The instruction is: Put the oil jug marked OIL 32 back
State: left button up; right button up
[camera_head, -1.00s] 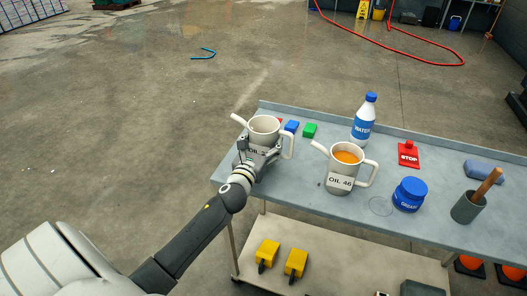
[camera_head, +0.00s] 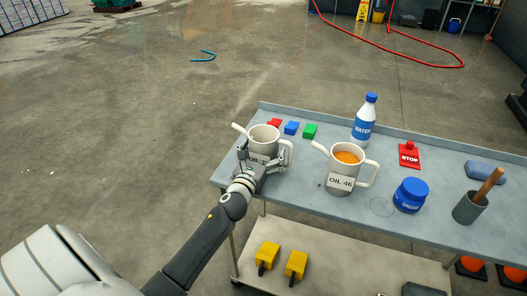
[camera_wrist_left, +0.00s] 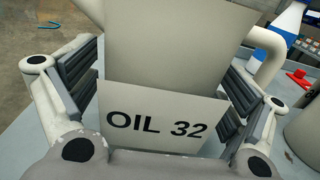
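The oil jug marked OIL 32 (camera_head: 264,133) is a pale mug-like jug with a spout and a handle. It stands upright at the left end of the grey table, and its label fills the middle of the left wrist view (camera_wrist_left: 158,128). My left gripper (camera_head: 263,160) is around its lower body, one finger on each side. The fingers are spread wider than the jug and look open, though the gaps are narrow. The jug's base is hidden by my gripper. My right gripper is not in view.
A second jug marked OIL 46 (camera_head: 340,183), holding orange oil, stands close to the right. Red, blue and green blocks (camera_head: 291,128) lie behind.

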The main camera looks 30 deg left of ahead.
pick_arm(q)
jog(key=shift+r, duration=0.2)
jog(key=v, duration=0.5)
jog(key=b+v, duration=0.1)
jog(key=v, duration=0.4)
jog(key=shift+s+f, duration=0.2)
jog(key=shift+v, duration=0.8)
